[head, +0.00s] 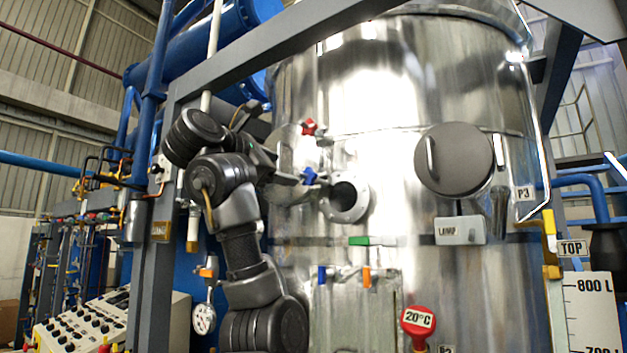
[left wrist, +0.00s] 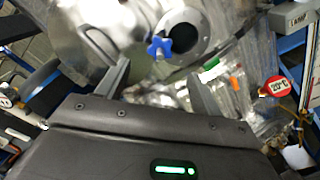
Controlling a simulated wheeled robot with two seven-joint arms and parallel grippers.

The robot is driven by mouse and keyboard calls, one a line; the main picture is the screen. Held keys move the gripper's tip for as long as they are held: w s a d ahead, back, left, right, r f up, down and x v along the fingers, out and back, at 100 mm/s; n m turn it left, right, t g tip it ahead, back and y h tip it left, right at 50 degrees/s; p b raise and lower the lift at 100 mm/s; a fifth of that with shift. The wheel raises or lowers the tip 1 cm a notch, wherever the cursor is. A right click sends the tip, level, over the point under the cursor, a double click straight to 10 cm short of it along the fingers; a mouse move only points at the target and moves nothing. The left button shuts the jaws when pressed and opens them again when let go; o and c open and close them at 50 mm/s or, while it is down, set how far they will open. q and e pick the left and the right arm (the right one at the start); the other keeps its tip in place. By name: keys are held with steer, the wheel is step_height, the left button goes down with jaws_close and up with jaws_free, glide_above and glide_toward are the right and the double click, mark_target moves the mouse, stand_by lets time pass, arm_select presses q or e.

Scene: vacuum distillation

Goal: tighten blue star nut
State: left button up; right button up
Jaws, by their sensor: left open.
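The blue star nut (head: 310,176) sits on the steel tank (head: 400,90), beside the round port (head: 348,202) with a dark opening. My left gripper (head: 288,180) reaches in from the left and is close to the nut. In the left wrist view the blue star nut (left wrist: 159,47) shows just beyond the fingertips and between them sideways. The left gripper (left wrist: 159,72) is open and empty there, with a finger on either side. I cannot tell whether a finger touches the nut. My right gripper is in neither view.
A red star nut (head: 309,127) sits above the blue one. Below are a green handle (head: 359,241) and small blue and orange valve handles. A round hatch (head: 454,160) and a lamp box (head: 460,230) are to the right. A grey frame post (head: 158,230) stands left of my arm.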

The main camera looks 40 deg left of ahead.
mark_target(306, 176)
arm_select(q)
steer(key=w+p, duration=0.2)
steer(key=w, duration=0.1)
steer(key=w+p, duration=0.3)
steer(key=w+a+p, duration=0.1)
steer(key=w+p, duration=0.2)
steer(key=shift+w+r, duration=0.15)
steer(key=shift+w, duration=0.15)
steer(key=shift+w+p, duration=0.4)
steer(key=shift+w, duration=0.2)
steer(key=shift+a+f, duration=0.1)
steer(key=shift+f, duration=0.1)
steer(key=shift+c, duration=0.2)
steer(key=c, duration=1)
